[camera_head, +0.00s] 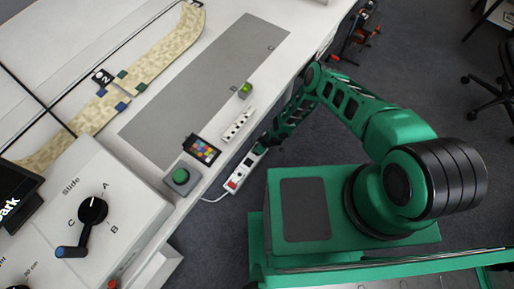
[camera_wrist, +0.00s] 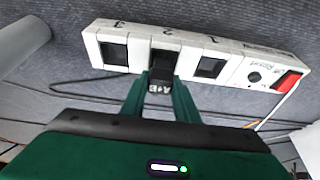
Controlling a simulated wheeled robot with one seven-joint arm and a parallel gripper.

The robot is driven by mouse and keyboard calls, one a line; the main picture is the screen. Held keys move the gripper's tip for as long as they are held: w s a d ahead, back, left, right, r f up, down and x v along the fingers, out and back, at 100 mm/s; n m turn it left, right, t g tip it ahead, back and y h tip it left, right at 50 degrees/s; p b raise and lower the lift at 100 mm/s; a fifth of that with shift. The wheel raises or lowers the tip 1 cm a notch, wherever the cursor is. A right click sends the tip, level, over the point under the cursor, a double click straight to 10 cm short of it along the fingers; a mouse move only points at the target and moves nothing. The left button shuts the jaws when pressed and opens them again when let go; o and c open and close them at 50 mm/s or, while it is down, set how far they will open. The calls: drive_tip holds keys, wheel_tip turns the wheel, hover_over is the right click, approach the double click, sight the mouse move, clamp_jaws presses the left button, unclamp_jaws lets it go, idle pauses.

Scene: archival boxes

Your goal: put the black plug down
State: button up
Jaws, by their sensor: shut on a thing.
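The black plug (camera_wrist: 162,68) is between the green fingers of my gripper (camera_wrist: 160,98) in the wrist view, with a white-lettered label on its near end. It lines up with the middle socket, marked 2, of a white power strip (camera_wrist: 228,48). I cannot tell whether it is seated in the socket or just in front of it. The sockets marked 3 and 1 on either side look empty. In the head view the power strip (camera_head: 237,176) is beside the bench edge, and my gripper is small there, at the strip's upper end.
The power strip has a red switch (camera_wrist: 289,83) at one end, with a pale cable near it. On the bench are a green button box (camera_head: 181,177), a colour chart (camera_head: 202,149), a white strip with dark dots (camera_head: 237,125) and a grey mat (camera_head: 190,100).

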drive_tip(key=shift+a+f, duration=0.2)
drive_tip(key=shift+f, duration=0.35)
drive_tip(key=shift+d+f, duration=0.1)
drive_tip(key=shift+f, duration=0.55)
drive_tip(key=o, duration=1.2)
drive_tip(key=shift+c, duration=0.2)
drive_tip(key=shift+w+d+r, duration=0.15)
drive_tip(key=shift+w, duration=0.1)
drive_tip(key=shift+s+r, duration=0.1)
drive_tip(key=shift+r, duration=0.4)
drive_tip(key=v, duration=1.2)
drive_tip(key=shift+s, duration=0.25)
